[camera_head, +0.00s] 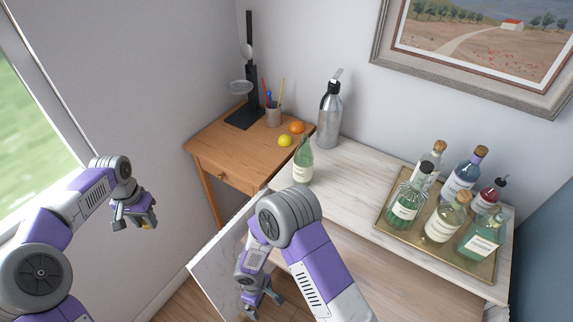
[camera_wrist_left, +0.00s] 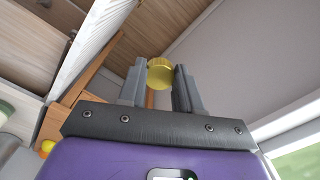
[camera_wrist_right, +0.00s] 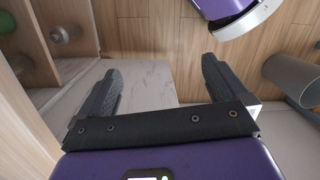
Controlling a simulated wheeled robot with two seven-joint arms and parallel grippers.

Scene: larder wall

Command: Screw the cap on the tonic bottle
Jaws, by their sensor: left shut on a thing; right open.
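My left gripper (camera_head: 135,220) is shut on a yellow-gold ribbed cap (camera_wrist_left: 160,73), held between the fingertips in the air left of the wooden side table. The cap also shows as a small yellow patch in the head view (camera_head: 149,226). A green glass bottle with a pale label (camera_head: 303,165) stands upright near the left end of the marble counter; it looks uncapped and is probably the tonic bottle. The left gripper is well apart from it. My right gripper (camera_head: 262,302) is open and empty, low in front of the counter; it also shows in its wrist view (camera_wrist_right: 160,85).
A brass tray (camera_head: 392,228) with several bottles stands at the counter's right. A silver siphon (camera_head: 329,115) stands behind the green bottle. The wooden side table (camera_head: 224,152) holds a lemon (camera_head: 285,141), an orange (camera_head: 297,127), a pencil cup (camera_head: 273,117) and a black stand (camera_head: 250,75).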

